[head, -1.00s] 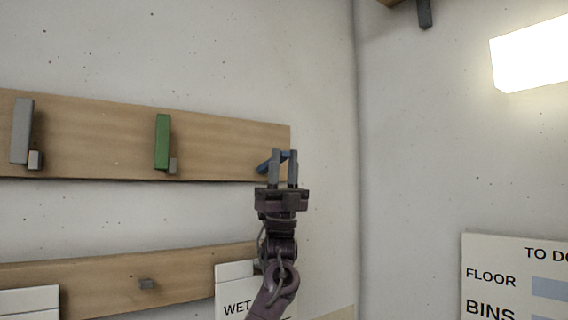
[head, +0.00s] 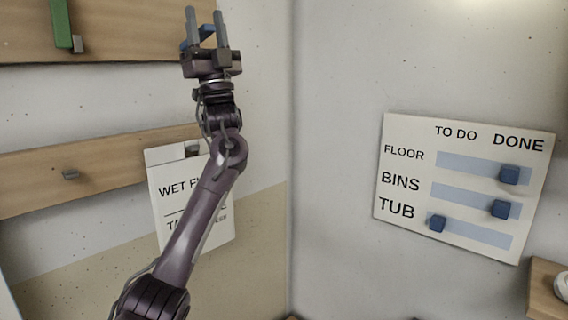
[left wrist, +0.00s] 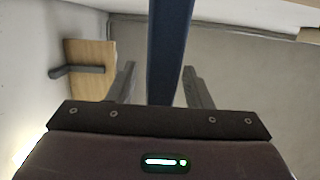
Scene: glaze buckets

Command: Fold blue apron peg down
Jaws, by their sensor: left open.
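The blue apron peg (head: 207,33) is at the right end of the upper wooden board, at the top left of the head view. It juts out from the board and is partly hidden by my left gripper (head: 205,17). My left gripper is open, with its fingers upright around the peg. In the left wrist view the peg shows as a long blue bar (left wrist: 168,45) between the two open fingers (left wrist: 159,72), closer to the right one. Contact cannot be told. My right gripper is not in view.
A green peg (head: 61,22) stands upright along the upper board (head: 120,35). A lower board (head: 110,170) carries a small grey peg and a hanging paper sign (head: 170,215). A chore board (head: 400,205) with blue sliders is on the right wall. The left wrist view shows another board (left wrist: 90,85) with a dark peg.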

